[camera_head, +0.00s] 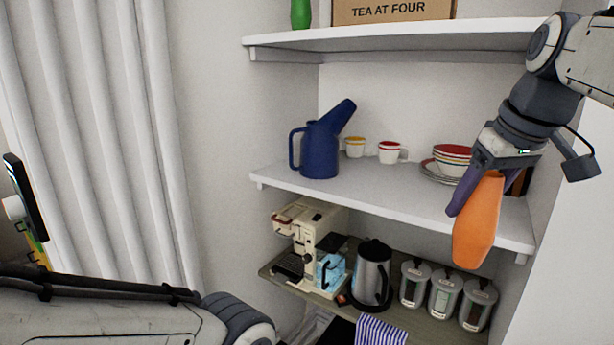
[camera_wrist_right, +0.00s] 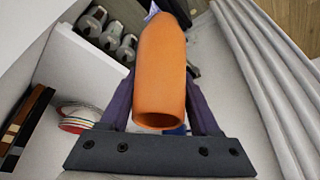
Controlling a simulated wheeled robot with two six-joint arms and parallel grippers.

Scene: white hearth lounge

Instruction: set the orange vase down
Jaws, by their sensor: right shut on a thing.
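The orange vase (camera_head: 478,222) hangs in my right gripper (camera_head: 468,195), in front of the right part of the middle shelf (camera_head: 390,200). In the right wrist view the vase (camera_wrist_right: 162,70) lies between the two purple fingers of the right gripper (camera_wrist_right: 163,100), with its open mouth toward the palm. The right gripper is shut on it. The vase's lower end reaches below the shelf's front edge in the head view. My left arm shows at the lower left, but its gripper is out of view.
The middle shelf holds a blue watering can (camera_head: 320,146), a yellow-rimmed cup (camera_head: 355,147), a red-rimmed mug (camera_head: 390,152) and stacked bowls (camera_head: 452,157). Its front middle is clear. Below stand a coffee machine (camera_head: 305,228), a kettle (camera_head: 371,277) and canisters (camera_head: 445,297).

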